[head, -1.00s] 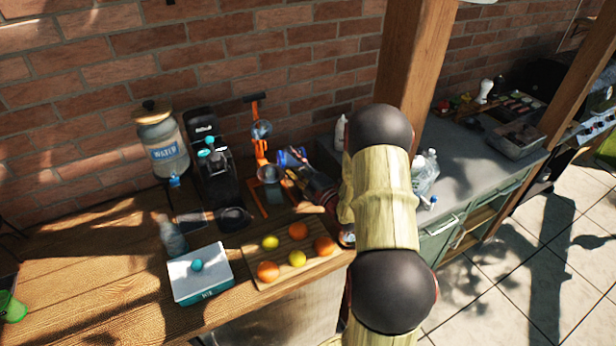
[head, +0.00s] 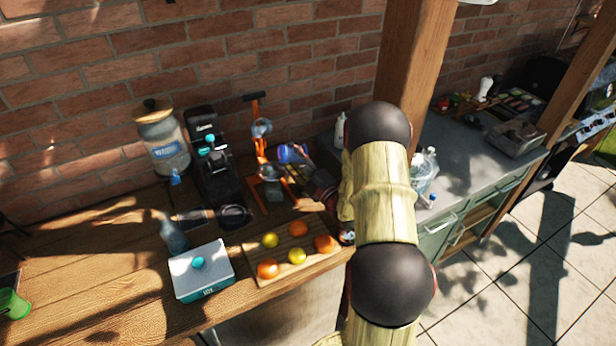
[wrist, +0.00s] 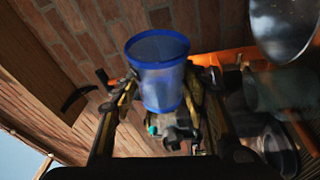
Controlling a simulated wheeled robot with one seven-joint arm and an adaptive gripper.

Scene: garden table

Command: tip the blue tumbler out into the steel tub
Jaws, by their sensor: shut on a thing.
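The blue tumbler (head: 291,153) is translucent and held in my gripper (head: 305,175) beside the orange press, above the wooden counter. It looks tilted in the head view. In the wrist view the blue tumbler (wrist: 162,75) sits between the two fingers of my gripper (wrist: 165,95), with its wide rim showing. I cannot tell what is inside it. A grey, metal-looking rectangular tub (head: 516,140) stands on the grey counter at the right, well away from my gripper; I cannot tell for sure that it is the steel tub. My arm hides part of the counter between them.
The orange press (head: 262,150) stands just left of the tumbler. A cutting board (head: 275,276) with several fruits lies in front. A black coffee machine (head: 210,160) and a water jar (head: 163,140) stand further left. A wooden post (head: 408,70) rises behind my arm.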

